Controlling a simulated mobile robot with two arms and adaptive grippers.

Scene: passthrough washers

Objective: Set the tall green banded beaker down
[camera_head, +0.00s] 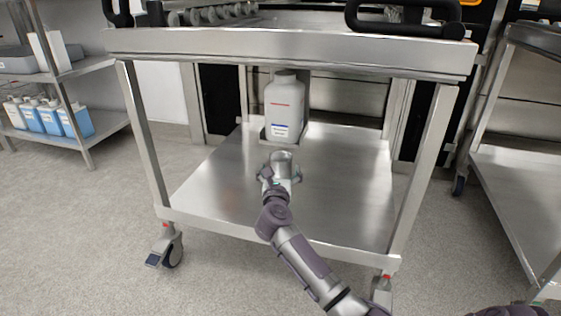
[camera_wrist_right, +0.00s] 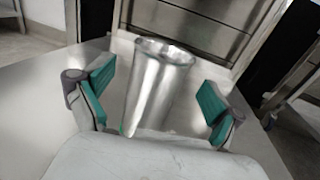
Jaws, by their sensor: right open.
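The beaker (camera_head: 282,158) is a silver metal cup, upright on the lower shelf (camera_head: 340,190) of the steel cart. In the right wrist view the beaker (camera_wrist_right: 158,85) stands between the spread green-padded fingers of my right gripper (camera_wrist_right: 156,92), with clear gaps on both sides. A thin trace of green shows low on its left side; any wider band is hidden by the gripper body. In the head view my right gripper (camera_head: 281,174) is open, just in front of and around the beaker. My left gripper is not in view.
A large white bottle (camera_head: 284,105) stands behind the beaker at the shelf's back. The cart's upper deck (camera_head: 290,48) overhangs the shelf, with legs at its corners. Blue-filled bottles (camera_head: 52,118) sit on a rack at left. The shelf has free room on both sides.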

